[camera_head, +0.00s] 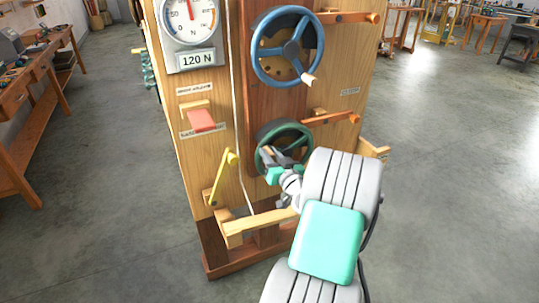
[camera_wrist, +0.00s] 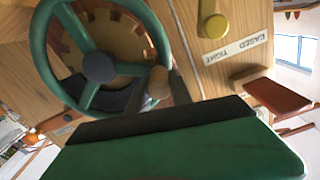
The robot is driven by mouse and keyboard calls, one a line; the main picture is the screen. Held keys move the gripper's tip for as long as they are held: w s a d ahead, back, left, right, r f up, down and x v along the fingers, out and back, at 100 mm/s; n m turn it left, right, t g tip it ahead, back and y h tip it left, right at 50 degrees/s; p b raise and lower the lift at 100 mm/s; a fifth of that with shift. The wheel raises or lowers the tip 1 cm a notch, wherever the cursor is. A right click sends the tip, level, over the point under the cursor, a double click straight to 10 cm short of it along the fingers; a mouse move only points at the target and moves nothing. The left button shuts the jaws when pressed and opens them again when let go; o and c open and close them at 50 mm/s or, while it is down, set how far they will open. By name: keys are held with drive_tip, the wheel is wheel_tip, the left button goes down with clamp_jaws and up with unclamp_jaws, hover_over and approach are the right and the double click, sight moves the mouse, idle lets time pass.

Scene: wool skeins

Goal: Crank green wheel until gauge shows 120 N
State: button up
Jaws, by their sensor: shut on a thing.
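The green wheel (camera_head: 284,125) is on the front of a wooden stand, below a blue wheel. It shows close up in the wrist view (camera_wrist: 98,67), with its spokes and a toothed wooden disc behind. My gripper (camera_head: 273,158) is at the wheel's lower left, shut on its tan handle knob (camera_wrist: 160,82). The fingers hide part of the knob and rim. A round gauge (camera_head: 189,28) with a red needle is at the upper left, its top cut off by the picture. The needle points about straight up, between the 50 and the right-hand marks. A plate below reads 120 N (camera_head: 197,60).
The blue wheel (camera_head: 287,50) has a pale handle. An orange-tipped lever (camera_head: 330,118) sticks out above the green wheel. A yellow lever (camera_head: 220,180) and a red block (camera_head: 201,120) are left of it. A wooden bar (camera_head: 258,222) juts out below. Floor is open on both sides.

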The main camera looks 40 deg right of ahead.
clamp_jaws()
idle(0.8)
